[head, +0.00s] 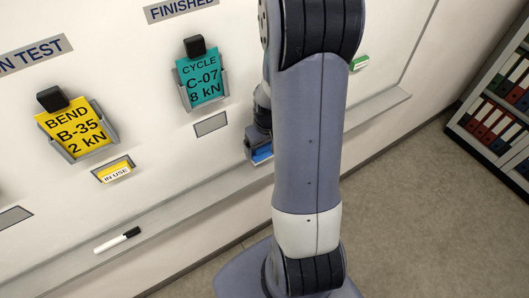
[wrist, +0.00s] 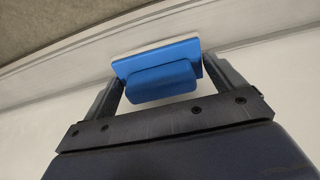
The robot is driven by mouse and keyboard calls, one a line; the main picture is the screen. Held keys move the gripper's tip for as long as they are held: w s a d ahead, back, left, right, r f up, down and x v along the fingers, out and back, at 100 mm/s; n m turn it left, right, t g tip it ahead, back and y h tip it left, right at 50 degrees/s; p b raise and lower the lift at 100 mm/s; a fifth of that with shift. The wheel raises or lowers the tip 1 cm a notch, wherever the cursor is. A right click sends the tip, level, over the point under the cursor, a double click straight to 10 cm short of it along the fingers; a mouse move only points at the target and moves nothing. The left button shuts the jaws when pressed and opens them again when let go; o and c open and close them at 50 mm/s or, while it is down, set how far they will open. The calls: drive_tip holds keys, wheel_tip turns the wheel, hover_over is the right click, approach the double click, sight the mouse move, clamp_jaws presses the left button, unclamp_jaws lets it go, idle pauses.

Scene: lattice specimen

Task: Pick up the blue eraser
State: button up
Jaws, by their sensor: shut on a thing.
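The blue eraser (wrist: 156,78) has a pale strip along its far edge and sits between the two fingers of my gripper (wrist: 160,82) in the wrist view. The fingers are shut on its sides. In the head view a small part of the blue eraser (head: 262,154) shows by the whiteboard ledge, just left of my arm. My arm hides most of it and most of my gripper. I cannot tell whether the eraser touches the ledge.
The ledge (head: 185,205) runs along the whiteboard's bottom, with a marker (head: 118,240) at left. A green item (head: 359,63) is at right. Yellow (head: 76,129) and teal (head: 201,78) cards hang on the board. A binder shelf (head: 495,120) stands far right; floor between is clear.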

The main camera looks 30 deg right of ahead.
drive_tip(key=s+b, duration=0.3)
drive_tip(key=s, duration=1.6)
drive_tip(key=shift+s+d+b, duration=0.3)
drive_tip(key=shift+d+b, duration=0.05)
drive_tip(key=shift+f, duration=0.1)
